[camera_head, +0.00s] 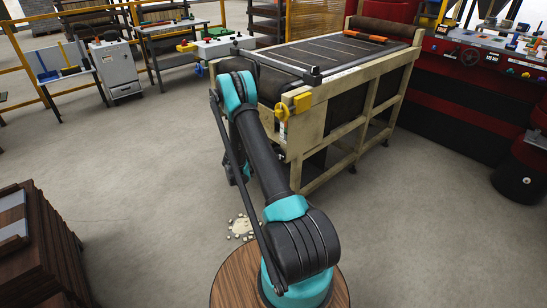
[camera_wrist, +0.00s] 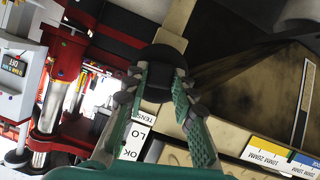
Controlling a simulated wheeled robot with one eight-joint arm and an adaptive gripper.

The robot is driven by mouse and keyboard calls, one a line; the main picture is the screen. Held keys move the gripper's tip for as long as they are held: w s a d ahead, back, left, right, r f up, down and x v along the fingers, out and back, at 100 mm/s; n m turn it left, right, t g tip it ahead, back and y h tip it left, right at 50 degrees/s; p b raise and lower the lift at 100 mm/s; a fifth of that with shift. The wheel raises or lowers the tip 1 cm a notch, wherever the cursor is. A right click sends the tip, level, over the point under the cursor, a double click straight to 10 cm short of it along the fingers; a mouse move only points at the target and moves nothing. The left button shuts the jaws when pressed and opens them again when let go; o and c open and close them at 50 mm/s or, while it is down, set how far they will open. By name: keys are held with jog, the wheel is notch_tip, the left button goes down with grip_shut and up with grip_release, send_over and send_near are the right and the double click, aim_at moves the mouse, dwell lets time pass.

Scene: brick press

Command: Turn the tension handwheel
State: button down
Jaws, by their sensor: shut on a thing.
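The tension handwheel (camera_wrist: 158,62) shows in the wrist view as a dark round part on the side of the pale machine frame. My gripper (camera_wrist: 162,78) has its two teal fingers on either side of its dark middle and is shut on it. The fingers cover part of the wheel. Beside the fingers is a white and green label (camera_wrist: 136,140) with "TENS", "LO" and "OK" partly readable. In the head view, my arm reaches to the near end of the conveyor-like machine (camera_head: 345,145), and hides my gripper and the handwheel.
A red machine (camera_head: 465,105) stands at the right. A wooden crate (camera_head: 35,250) stands at the lower left. Grey floor is open around my arm.

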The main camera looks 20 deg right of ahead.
jog(key=shift+a, duration=0.1)
jog(key=c, duration=1.2)
grip_release()
jog(key=v, duration=1.2)
